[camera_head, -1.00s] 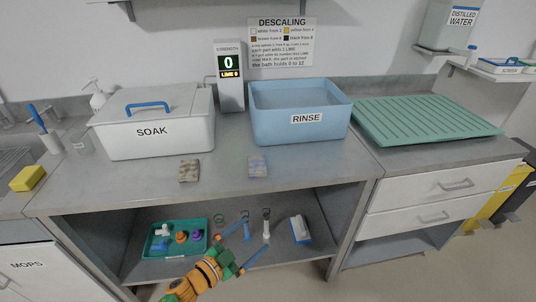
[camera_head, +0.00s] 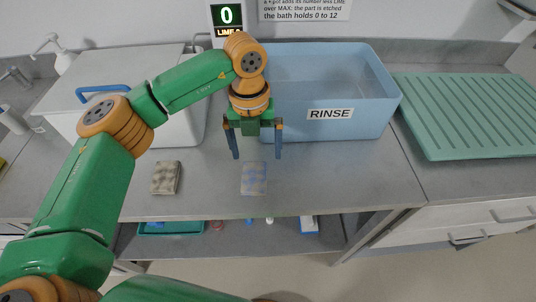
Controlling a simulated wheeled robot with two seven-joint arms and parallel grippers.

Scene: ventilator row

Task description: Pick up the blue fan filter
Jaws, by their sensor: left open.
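The blue fan filter (camera_head: 254,179) is a small flat bluish-grey speckled pad. It lies on the grey counter near the front edge, below the rinse tub in the picture. My left gripper (camera_head: 256,155) points down with its two blue fingers spread apart and nothing between them. It shows just above the filter in the picture, on the side toward the tub, and does not appear to touch it. My right gripper is not in view.
A brown-beige filter pad (camera_head: 166,178) lies to the left on the counter (camera_head: 330,185). The blue RINSE tub (camera_head: 360,120) stands right behind my gripper. The white SOAK box (camera_head: 70,110) is partly hidden by my left arm. A green drainboard (camera_head: 470,115) is at right.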

